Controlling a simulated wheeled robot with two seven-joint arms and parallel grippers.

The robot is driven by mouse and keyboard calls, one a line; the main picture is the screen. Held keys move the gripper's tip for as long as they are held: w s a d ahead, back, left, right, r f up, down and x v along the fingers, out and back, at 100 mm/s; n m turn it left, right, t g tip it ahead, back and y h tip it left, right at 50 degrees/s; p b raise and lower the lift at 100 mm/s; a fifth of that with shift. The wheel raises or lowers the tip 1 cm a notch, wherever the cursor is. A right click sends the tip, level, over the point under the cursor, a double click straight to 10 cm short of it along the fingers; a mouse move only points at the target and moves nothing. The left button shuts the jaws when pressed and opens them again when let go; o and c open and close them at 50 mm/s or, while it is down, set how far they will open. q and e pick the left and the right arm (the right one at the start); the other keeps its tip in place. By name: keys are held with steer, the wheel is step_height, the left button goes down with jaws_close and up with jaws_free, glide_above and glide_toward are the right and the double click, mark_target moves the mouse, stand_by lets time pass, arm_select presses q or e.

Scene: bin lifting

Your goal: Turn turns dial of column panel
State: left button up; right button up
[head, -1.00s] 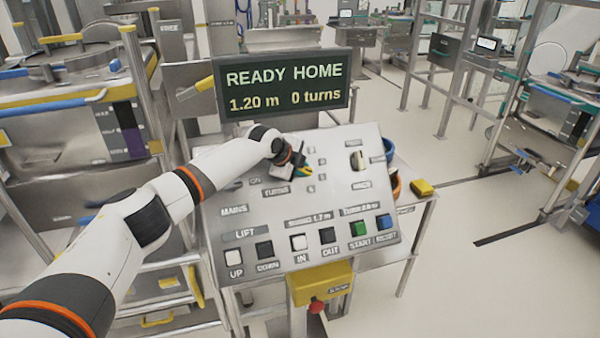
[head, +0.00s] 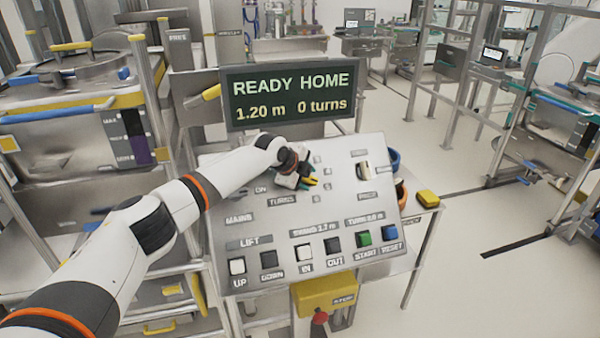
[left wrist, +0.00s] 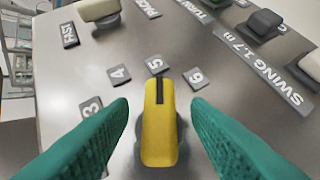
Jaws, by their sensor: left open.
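The turns dial (left wrist: 160,128) is a yellow knob with a black pointer line, seen in the left wrist view. Its line points up toward the label 5, with labels 3, 4 and 6 around it. My left gripper (head: 309,182) is over the column panel (head: 285,220), at the TURNS area, and mostly hides the dial in the head view. In the left wrist view its green fingers (left wrist: 158,135) are open, one on each side of the knob, with visible gaps. My right gripper is not in view.
The display (head: 290,95) above the panel reads READY HOME, 1.20 m, 0 turns. A row of push buttons (head: 303,253) lies along the panel's lower edge. A pale knob (head: 363,172) is at the upper right. A yellow box with a red stop button (head: 320,316) hangs below.

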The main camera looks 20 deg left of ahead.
arm_select(q)
steer(key=b+v, duration=0.2)
steer(key=v, duration=0.9)
steer(key=shift+s+r+b, duration=0.25)
steer(key=shift+b, duration=0.05)
